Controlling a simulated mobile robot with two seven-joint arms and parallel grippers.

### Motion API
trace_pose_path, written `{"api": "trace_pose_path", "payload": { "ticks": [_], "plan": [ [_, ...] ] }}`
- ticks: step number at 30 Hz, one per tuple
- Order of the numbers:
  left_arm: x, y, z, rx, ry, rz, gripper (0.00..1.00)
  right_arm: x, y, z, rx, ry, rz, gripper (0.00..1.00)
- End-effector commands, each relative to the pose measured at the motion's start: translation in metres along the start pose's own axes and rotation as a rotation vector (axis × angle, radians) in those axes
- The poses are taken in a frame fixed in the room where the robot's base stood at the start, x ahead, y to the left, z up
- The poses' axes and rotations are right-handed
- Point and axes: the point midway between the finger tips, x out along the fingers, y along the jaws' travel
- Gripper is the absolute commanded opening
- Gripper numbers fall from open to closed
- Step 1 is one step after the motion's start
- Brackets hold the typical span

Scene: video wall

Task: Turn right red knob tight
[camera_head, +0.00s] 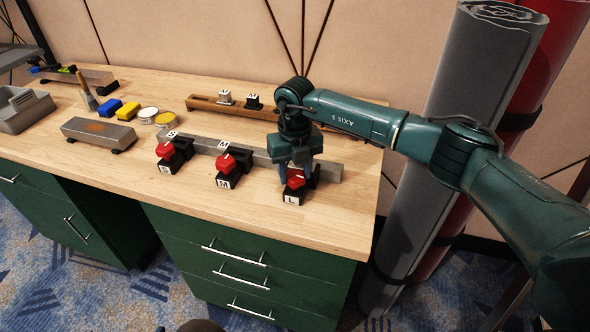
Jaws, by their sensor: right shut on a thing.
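Three black clamps with red knobs stand in a row along a grey bar (330,172) on the wooden bench. The left red knob (166,150) and the middle red knob (226,164) are free of any gripper. The right red knob (295,179) sits on the clamp (293,198) marked L. My right gripper (303,182) points down from above and is shut on the right red knob, partly hiding it. How tight the knob is cannot be told. My left gripper is not in view.
A wooden rail (205,104) with small white and black pieces lies behind the bar. Yellow and blue blocks, round tins, a grey block (98,130) and a grey tray (22,112) are at the left. Tall grey and red rolls (470,70) stand right of the bench.

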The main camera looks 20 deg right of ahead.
Motion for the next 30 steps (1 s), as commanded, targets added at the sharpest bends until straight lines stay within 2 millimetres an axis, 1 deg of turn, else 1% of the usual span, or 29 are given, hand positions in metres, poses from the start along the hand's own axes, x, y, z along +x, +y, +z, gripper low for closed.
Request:
{"api": "trace_pose_path", "payload": {
  "ticks": [17, 18, 25, 30],
  "plan": [
    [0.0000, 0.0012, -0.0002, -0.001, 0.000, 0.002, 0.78, -0.0021, 0.0000, 0.0016, 0.032, -0.006, 0.001, 0.20],
    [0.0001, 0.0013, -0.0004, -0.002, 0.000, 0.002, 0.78, -0.0021, -0.0001, 0.0016, 0.032, -0.006, 0.001, 0.46],
    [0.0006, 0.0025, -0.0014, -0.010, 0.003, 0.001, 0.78, -0.0011, -0.0001, 0.0009, 0.030, -0.003, 0.000, 0.64],
    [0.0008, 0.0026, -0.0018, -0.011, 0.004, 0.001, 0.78, -0.0006, -0.0002, 0.0005, 0.029, -0.002, 0.000, 0.64]
  ]
}}
